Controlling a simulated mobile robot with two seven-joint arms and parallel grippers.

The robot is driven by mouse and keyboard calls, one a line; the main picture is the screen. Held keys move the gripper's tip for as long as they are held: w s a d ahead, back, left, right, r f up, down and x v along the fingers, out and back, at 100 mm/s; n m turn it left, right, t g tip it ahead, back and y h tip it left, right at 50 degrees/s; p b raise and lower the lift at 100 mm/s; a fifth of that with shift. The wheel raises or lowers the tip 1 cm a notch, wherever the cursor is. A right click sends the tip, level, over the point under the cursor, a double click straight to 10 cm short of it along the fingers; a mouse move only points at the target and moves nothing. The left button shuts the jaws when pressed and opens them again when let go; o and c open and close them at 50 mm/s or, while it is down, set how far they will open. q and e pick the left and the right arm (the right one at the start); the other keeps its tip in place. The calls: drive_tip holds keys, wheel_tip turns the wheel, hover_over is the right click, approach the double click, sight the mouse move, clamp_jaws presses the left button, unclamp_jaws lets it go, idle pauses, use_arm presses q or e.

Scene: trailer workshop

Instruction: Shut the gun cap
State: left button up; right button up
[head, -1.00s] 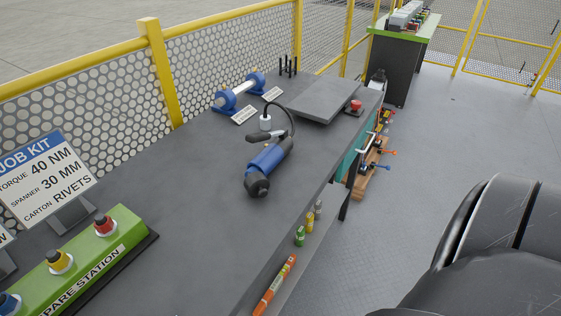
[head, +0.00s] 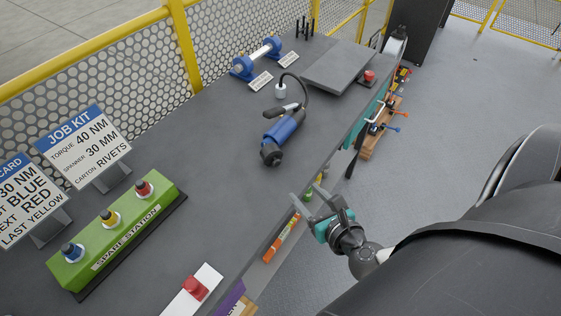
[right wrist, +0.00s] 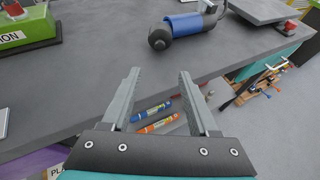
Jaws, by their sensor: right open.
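A blue gun (head: 283,129) lies on the grey bench, with a black hose curving up from its far end to a small white-and-grey piece. Its near end is a dark round cap (head: 271,156); I cannot tell whether the cap is open or shut. The gun also shows at the top of the right wrist view (right wrist: 188,24), with the dark cap (right wrist: 159,39) facing me. My right gripper (head: 309,196) is open and empty beside the bench's front edge, nearer than the gun and apart from it. It shows from behind in the right wrist view (right wrist: 160,72). My left gripper is out of view.
Orange and other tubes (head: 282,238) lie below the front edge. Bench top around the gun is clear.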

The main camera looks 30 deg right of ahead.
sight(277, 164)
drive_tip(key=b+x, duration=0.1)
drive_tip(key=x, duration=1.4)
drive_tip(key=shift+b, duration=0.4)
drive_tip(key=shift+c, duration=0.3)
clamp_jaws()
